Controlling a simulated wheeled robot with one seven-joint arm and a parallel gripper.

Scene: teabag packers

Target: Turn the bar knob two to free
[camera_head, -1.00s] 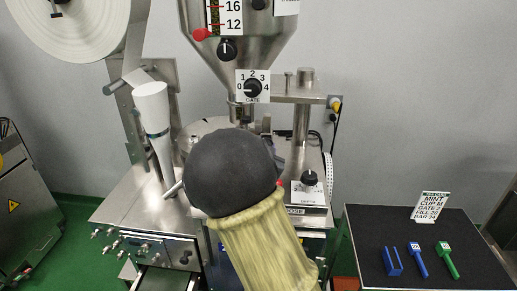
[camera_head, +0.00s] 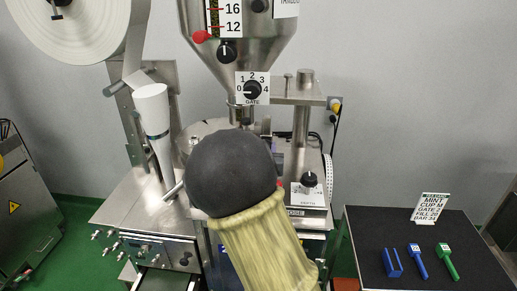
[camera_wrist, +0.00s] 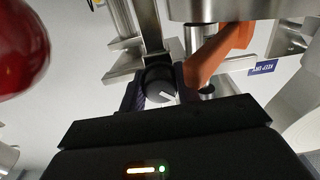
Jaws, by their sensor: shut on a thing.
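A round black knob (camera_wrist: 160,84) with a white pointer line shows in the wrist view, its line slanting down to the right. My gripper (camera_wrist: 158,96) has its two dark fingers on either side of this knob and is shut on it. No label on the knob is readable, so I cannot tell its setting. In the head view my arm's black joint and yellow sleeve cover the middle of the machine. They hide my gripper and this knob there.
The gate knob (camera_head: 252,90), depth knob (camera_head: 309,179) and hopper knob (camera_head: 226,51) are on the machine. A red ball (camera_wrist: 20,45) and an orange part (camera_wrist: 218,54) are close to my gripper. A black table (camera_head: 440,272) with blue and green tools stands right.

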